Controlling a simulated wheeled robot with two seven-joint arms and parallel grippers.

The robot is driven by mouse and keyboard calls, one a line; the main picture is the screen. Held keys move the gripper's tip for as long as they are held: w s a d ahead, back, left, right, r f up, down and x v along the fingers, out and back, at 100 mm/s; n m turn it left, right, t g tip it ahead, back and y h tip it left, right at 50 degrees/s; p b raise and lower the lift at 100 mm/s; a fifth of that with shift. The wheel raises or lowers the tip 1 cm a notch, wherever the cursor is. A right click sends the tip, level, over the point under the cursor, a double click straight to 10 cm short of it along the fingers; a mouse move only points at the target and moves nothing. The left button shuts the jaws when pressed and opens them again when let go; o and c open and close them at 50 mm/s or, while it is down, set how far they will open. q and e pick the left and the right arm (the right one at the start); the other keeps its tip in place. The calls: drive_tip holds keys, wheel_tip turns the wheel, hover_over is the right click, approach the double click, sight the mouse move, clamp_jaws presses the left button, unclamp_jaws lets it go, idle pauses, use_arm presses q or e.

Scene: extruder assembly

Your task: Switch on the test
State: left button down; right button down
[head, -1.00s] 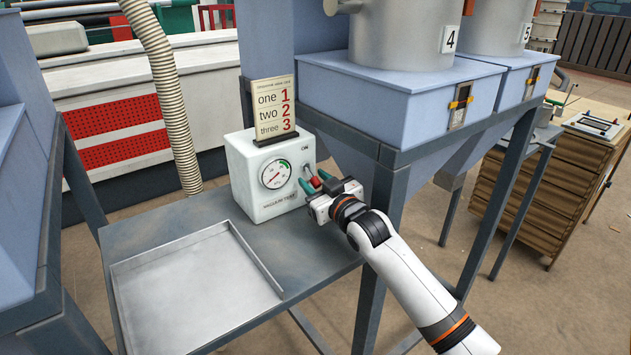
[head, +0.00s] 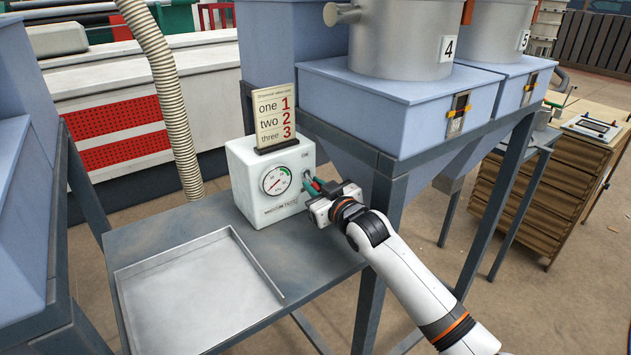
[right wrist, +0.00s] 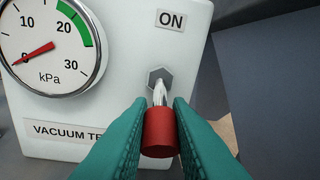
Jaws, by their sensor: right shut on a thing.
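The white vacuum test box (head: 241,190) stands on the grey table. It also fills much of the right wrist view (right wrist: 110,105). Its gauge (right wrist: 48,45) has a red needle pointing to the lower left, close to 0 kPa. A metal toggle lever (right wrist: 159,92) with a red tip (right wrist: 160,135) comes out of a hex nut below the ON label (right wrist: 171,19). My right gripper (head: 311,186) is shut on the lever, with a green finger on each side in the wrist view (right wrist: 160,112). My left gripper is not in view.
A card reading one, two, three (head: 275,115) stands on top of the box. An empty metal tray (head: 278,303) lies on the table to the left. A hopper frame leg (head: 388,215) and the blue hopper housing (head: 400,110) are close to my right arm.

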sight(315, 183)
wheel_tip(315, 183, up, 4)
drive_tip(key=g+h+p, duration=0.1)
drive_tip(key=g+p, duration=0.1)
drive_tip(key=p, duration=0.3)
drive_tip(key=g+h+p, duration=0.1)
drive_tip(key=g+p, duration=0.1)
drive_tip(key=p, duration=0.3)
drive_tip(key=g+h+p, duration=0.1)
drive_tip(key=p, duration=0.4)
drive_tip(key=shift+s+f+g+h, duration=0.1)
drive_tip(key=shift+f+g+h, duration=0.15)
drive_tip(key=shift+g+h, duration=0.15)
drive_tip(key=shift+r+n+g+h+p, duration=0.1)
drive_tip(key=shift+n+g+h+p, duration=0.25)
drive_tip(key=shift+g+p, duration=0.25)
drive_tip(key=shift+w+a+r+g+h+p, duration=0.1)
drive_tip(key=shift+g+h+p, duration=0.1)
drive_tip(key=shift+g+h, duration=0.2)
drive_tip(key=shift+w+r+g+h+p, duration=0.15)
drive_tip(key=shift+g+h, duration=0.1)
drive_tip(key=shift+g, duration=0.15)
drive_tip(key=c, duration=1.3)
unclamp_jaws()
drive_tip(key=shift+c, duration=0.2)
drive_tip(key=b+v, duration=0.2)
drive_tip(key=v, duration=1)
drive_tip(key=shift+w, duration=0.15)
drive_tip(key=shift+a, duration=0.1)
